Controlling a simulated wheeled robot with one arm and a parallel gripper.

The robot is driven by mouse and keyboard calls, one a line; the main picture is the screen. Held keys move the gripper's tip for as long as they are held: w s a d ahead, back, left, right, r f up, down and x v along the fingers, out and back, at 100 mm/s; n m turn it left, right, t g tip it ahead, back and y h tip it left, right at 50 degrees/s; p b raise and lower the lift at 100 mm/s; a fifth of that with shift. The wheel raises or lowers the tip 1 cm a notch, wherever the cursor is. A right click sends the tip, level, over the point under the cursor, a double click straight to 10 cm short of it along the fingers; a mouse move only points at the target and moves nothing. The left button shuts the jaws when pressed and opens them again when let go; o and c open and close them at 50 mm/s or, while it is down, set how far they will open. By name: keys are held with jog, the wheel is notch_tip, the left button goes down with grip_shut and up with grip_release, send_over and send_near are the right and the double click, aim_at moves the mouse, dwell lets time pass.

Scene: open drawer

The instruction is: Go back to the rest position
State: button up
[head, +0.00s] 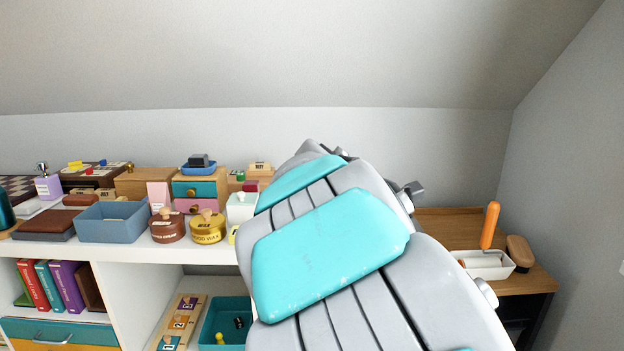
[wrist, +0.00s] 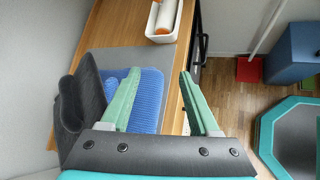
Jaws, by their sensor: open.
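My gripper (wrist: 160,105) shows in the wrist view with its two green fingers spread wide and nothing between them. It hangs above the wooden desk top (wrist: 104,28) and a ribbed blue item (wrist: 149,98) lying on a grey mat (wrist: 135,58). I cannot tell whether the fingers touch anything; they look apart from it. In the head view my grey and turquoise arm fills the centre and right, and the gripper itself is hidden behind it.
A white shelf (head: 120,252) at left holds a blue-grey bin (head: 112,224), a small drawer box (head: 200,190), wax tins (head: 208,229) and books (head: 66,285). A blue box (wrist: 290,53) stands on the floor.

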jog(key=s+d+f+m+g+y, duration=0.25)
jog(key=s+f+m, duration=0.3)
jog(key=s, duration=0.45)
jog(key=s+a+f+m+g+y, duration=0.2)
jog(key=s+f+m, duration=0.3)
jog(key=s, duration=0.6)
jog(key=s+a+f+m+g+y, duration=0.2)
jog(key=s+a+f+m+y, duration=0.2)
jog(key=s, duration=0.8)
jog(key=shift+s+a+f+m, duration=0.15)
jog(key=shift+a+f+m, duration=0.25)
jog(key=shift+f+m, duration=0.65)
jog(key=shift+r, duration=0.2)
